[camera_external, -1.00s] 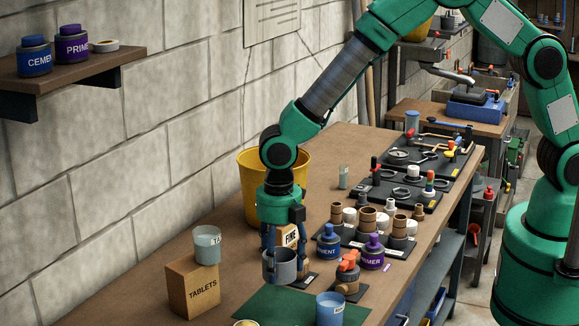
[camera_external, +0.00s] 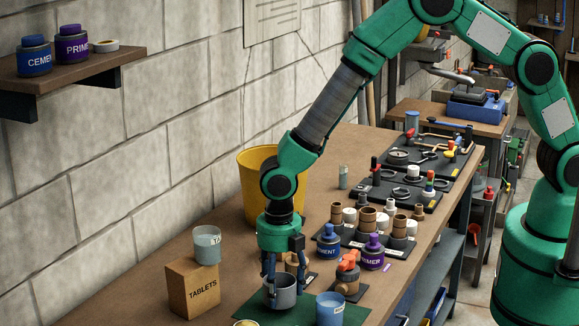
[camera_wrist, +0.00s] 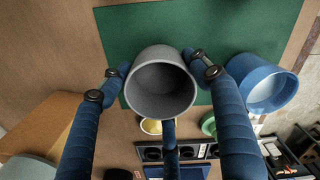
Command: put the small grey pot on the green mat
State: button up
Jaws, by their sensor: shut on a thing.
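The small grey pot (camera_external: 287,293) is held in my gripper (camera_external: 283,285), low over the back part of the green mat (camera_external: 247,310). I cannot tell whether its base touches the mat. In the wrist view the pot (camera_wrist: 160,85) sits upright between my blue fingers (camera_wrist: 165,80), open mouth showing and empty. The mat (camera_wrist: 200,30) spreads behind and around it in that view.
A blue cup (camera_external: 329,308) stands close to the right of the pot, at the mat. An orange-handled valve (camera_external: 347,275) and blue and purple tins (camera_external: 328,242) stand behind right.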

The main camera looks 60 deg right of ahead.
jog(key=shift+f, duration=0.95)
jog(key=shift+f, duration=0.1)
jog(key=o, duration=1.4)
jog(key=shift+c, duration=0.2)
notch_tip(320, 180, up, 12)
